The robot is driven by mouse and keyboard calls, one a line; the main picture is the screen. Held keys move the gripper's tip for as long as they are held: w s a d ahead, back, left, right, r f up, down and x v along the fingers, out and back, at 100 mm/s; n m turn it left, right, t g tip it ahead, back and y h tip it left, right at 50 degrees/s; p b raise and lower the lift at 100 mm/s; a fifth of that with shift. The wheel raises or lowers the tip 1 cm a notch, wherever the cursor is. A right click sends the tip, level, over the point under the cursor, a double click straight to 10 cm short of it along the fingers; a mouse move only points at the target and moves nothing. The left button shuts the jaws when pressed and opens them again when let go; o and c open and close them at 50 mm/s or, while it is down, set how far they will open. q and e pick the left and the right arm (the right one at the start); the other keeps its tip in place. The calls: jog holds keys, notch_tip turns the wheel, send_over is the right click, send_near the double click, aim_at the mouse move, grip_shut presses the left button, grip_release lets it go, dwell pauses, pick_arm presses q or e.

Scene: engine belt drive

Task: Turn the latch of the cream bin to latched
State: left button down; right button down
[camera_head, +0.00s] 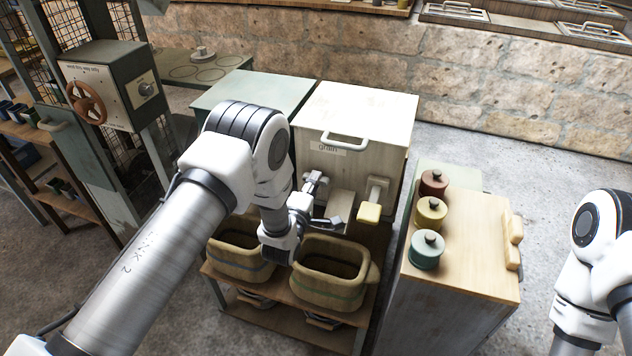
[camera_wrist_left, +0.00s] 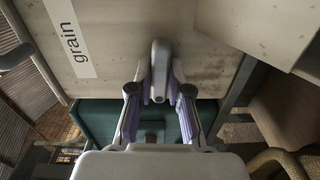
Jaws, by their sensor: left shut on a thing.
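The cream bin (camera_head: 372,113) stands in the middle of the head view, with a handle and a "grain" label on it. In the left wrist view, its front panel (camera_wrist_left: 112,25) fills the upper part. A pale grey latch lever (camera_wrist_left: 160,58) sticks out from that panel. My left gripper (camera_wrist_left: 160,82) has one finger on each side of the lever and is shut on it. In the head view, my left gripper (camera_head: 316,192) is at the bin's front, and the latch is largely hidden there. My right gripper is out of view.
A yellow block-shaped handle (camera_head: 369,212) juts out right of my left gripper. Two baskets (camera_head: 334,290) sit on a low wooden shelf below. A cabinet (camera_head: 470,235) with several lidded jars stands to the right, and a green bin (camera_head: 262,92) to the left.

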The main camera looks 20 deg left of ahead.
pick_arm(q)
jog(key=shift+w+a+r+n, duration=0.2)
jog(key=shift+w+r+n, duration=0.1)
jog(key=shift+r, duration=0.2)
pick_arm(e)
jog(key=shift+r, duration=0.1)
pick_arm(q)
jog(key=c, duration=1.1)
grip_release()
jog(key=shift+w+f, duration=0.15)
jog(key=shift+f, duration=0.2)
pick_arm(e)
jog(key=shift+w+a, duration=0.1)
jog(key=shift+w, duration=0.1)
pick_arm(q)
jog(key=s, duration=1.2)
jog(key=shift+a, duration=0.2)
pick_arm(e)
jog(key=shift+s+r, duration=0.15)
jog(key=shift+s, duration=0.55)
